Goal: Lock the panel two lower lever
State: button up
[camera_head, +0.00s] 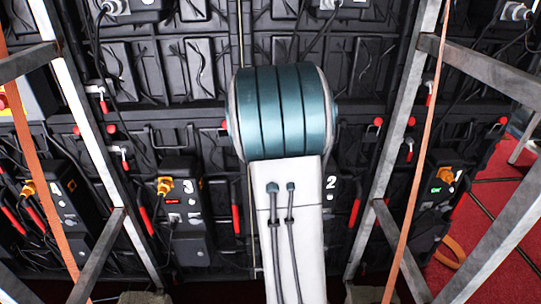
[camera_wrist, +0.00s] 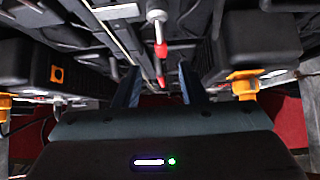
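The label 2 of panel two (camera_head: 331,183) shows just right of my white and teal arm, which hides much of that panel. A red lever (camera_head: 354,214) hangs at the right of the label in the head view, and another red lever (camera_head: 236,219) hangs at the left of my arm. In the wrist view a red-handled lever (camera_wrist: 161,50) with a pale round pivot lies ahead, lined up with the gap between my fingers. My gripper (camera_wrist: 159,72) is open, with a finger on each side of that line. Contact with the lever cannot be told. The head view hides my gripper.
Panel 3 (camera_head: 188,186) and panel 4 stand to the left, with orange plugs and cables. Grey metal struts (camera_head: 400,130) flank my arm on both sides. In the wrist view, dark boxes (camera_wrist: 258,45) with orange connectors (camera_wrist: 243,85) stand close on both sides.

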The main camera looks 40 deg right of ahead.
jog(key=p+v, duration=0.1)
jog(key=v, duration=0.3)
jog(key=shift+s+a+r+p, duration=0.2)
jog(key=shift+s+r+p, duration=0.05)
jog(key=shift+r+p, duration=0.1)
jog(key=s+a+r+m+g+h+p, duration=0.15)
jog(key=s+a+r+m, duration=0.6)
jog(key=m, duration=0.85)
jog(key=s+a+m+g+y+p, duration=0.1)
jog(key=s+a+m+y, duration=0.2)
jog(key=s+a+m, duration=0.4)
jog(key=s+a+m+g+y+p, duration=0.1)
jog(key=s+a+m+g+y, duration=0.1)
jog(key=s+a+m, duration=0.4)
jog(key=s+a+y, duration=0.1)
jog(key=a, duration=0.4)
jog(key=shift+s+a+f+m, duration=0.15)
jog(key=shift+s+a+m, duration=0.1)
jog(key=shift+a+m, duration=0.15)
